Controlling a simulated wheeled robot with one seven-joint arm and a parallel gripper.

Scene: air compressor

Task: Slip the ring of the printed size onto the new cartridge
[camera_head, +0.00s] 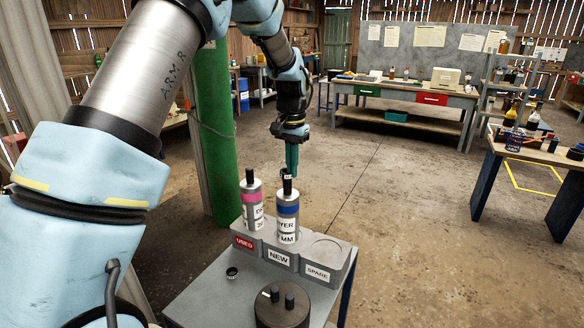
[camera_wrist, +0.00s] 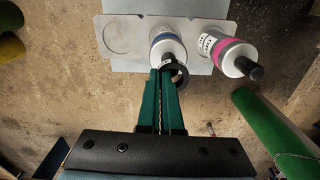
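The new cartridge (camera_head: 287,215), silver with a blue band and a black stem, stands upright in the rack's NEW place. It also shows in the wrist view (camera_wrist: 168,47). My gripper (camera_head: 287,172) points down above it, its green fingers closed together. At the fingertips they hold a small black ring (camera_wrist: 181,75) with a pale printed mark, unreadable here. The ring is at the top of the stem; I cannot tell whether it is around the stem or just above or beside it. Another small black ring (camera_head: 232,272) lies on the grey stand top.
A pink-banded cartridge (camera_head: 252,204) stands in the USED place, left of the new one. The SPARE place (camera_head: 326,250) is empty. A green cylinder (camera_head: 214,130) stands behind left.

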